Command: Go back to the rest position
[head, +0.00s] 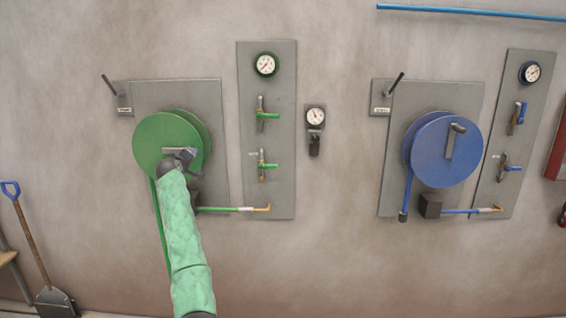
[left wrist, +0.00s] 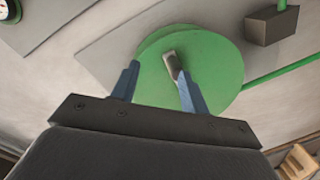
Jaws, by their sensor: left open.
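My left arm, in a light green sleeve, reaches up to the green hose reel (head: 150,135) on the wall. My left gripper (head: 182,158) is in front of the reel, by its grey crank handle (head: 170,150). In the left wrist view the fingers of my left gripper (left wrist: 158,72) are apart in front of the green reel (left wrist: 212,62). The handle (left wrist: 170,62) shows between them, close to the right finger; I cannot tell whether they touch. My right gripper is not in view.
Right of the green reel is a grey panel (head: 282,140) with a gauge and green valves. A small gauge (head: 315,117) hangs beside it. A blue reel (head: 440,165) is further right. A shovel (head: 34,240) leans at the lower left. The lower middle wall is clear.

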